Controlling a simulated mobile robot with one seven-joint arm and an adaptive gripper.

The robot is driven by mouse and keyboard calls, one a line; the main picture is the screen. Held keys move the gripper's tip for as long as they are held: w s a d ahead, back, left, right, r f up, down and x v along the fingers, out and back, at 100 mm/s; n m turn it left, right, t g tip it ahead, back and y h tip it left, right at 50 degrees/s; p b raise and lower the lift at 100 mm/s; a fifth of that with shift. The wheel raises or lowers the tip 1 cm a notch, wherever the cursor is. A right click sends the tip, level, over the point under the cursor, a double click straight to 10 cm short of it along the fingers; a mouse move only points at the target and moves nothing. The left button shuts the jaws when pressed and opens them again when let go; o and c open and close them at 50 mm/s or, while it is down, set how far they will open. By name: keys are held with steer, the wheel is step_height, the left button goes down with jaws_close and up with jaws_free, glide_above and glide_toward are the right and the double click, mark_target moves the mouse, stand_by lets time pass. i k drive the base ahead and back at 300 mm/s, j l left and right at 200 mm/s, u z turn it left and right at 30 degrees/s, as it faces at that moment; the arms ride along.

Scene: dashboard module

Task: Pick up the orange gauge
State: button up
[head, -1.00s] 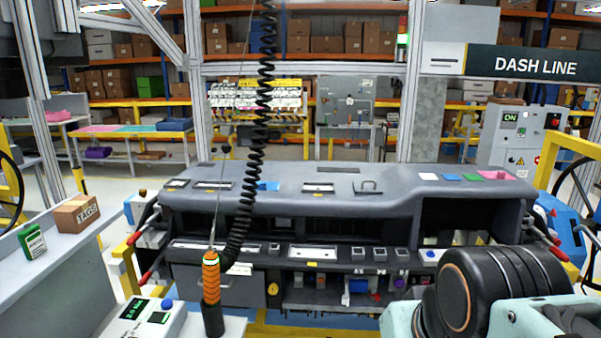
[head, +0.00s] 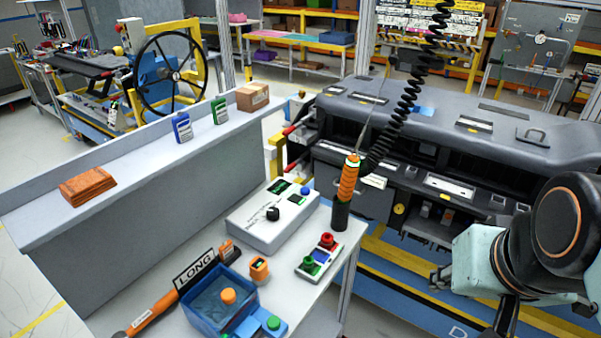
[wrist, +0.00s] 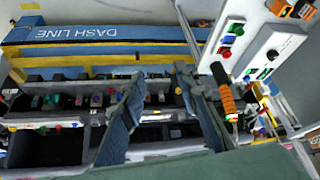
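A long orange tool (head: 155,312) with a "LONG" label lies left of the tray; I cannot tell for certain which orange item is the gauge. In the wrist view my gripper (wrist: 160,76) is open, with nothing between its fingers. It is over the dashboard side, well apart from the bench. Orange items (wrist: 282,8) show at the wrist view's upper right edge.
An upright orange-handled driver (head: 348,180) on a coiled cable stands at the bench's right edge. A white control box (head: 265,222) and a button box (head: 320,257) are near the block. The grey dashboard (head: 450,120) is behind right. A grey ledge (head: 140,185) is left.

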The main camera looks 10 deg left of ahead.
mark_target(259, 270)
steer(key=u, duration=1.25)
steer(key=k+z, duration=0.1)
steer(key=z, duration=2.25)
steer(key=u, duration=2.45)
